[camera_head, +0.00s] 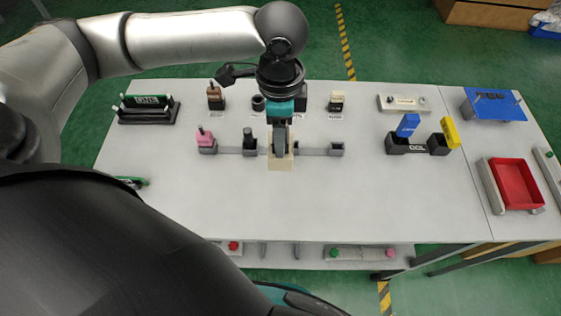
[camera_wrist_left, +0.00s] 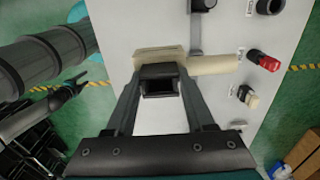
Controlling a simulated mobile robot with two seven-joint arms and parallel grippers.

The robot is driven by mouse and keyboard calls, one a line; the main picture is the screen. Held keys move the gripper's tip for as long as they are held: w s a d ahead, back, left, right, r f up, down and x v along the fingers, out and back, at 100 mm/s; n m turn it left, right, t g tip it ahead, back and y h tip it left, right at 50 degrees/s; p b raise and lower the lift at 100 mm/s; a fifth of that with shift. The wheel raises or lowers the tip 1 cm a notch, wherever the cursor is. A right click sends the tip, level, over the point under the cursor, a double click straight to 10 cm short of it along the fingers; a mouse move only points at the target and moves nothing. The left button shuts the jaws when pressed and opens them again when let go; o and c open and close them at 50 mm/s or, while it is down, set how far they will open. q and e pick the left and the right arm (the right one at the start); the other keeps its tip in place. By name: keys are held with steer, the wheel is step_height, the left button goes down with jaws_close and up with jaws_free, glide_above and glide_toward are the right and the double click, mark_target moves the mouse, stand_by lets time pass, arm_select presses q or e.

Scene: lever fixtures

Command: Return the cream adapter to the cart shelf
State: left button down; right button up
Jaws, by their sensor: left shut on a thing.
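The cream adapter (camera_head: 281,163) is held between the fingers of my left gripper (camera_head: 281,148), over the middle of the table in front of the grey holder row. In the left wrist view the cream block (camera_wrist_left: 158,52) sits at the tips of my left gripper (camera_wrist_left: 158,72). A cream bar (camera_wrist_left: 215,64) reaches from beside it to the right. Whether the block touches anything below cannot be told. A lower shelf (camera_head: 300,256) shows under the table's front edge. In the left wrist view, what looks like my right gripper (camera_wrist_left: 70,90) is small and dark at the left.
The holder row has a pink piece (camera_head: 205,138), a black piece (camera_head: 249,138) and an empty holder (camera_head: 336,149). Another cream-topped piece (camera_head: 337,98) stands behind. Blue (camera_head: 408,125) and yellow (camera_head: 449,133) blocks and a red tray (camera_head: 516,184) are to the right. The table front is mostly clear.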

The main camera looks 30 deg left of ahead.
arm_select(q)
step_height(320, 180, down, 10)
steer(key=shift+f+b, duration=0.1)
steer(key=shift+b, duration=1)
steer(key=shift+f, duration=0.25)
steer(key=shift+f, duration=0.1)
steer(key=shift+c, duration=1.3)
jaws_free()
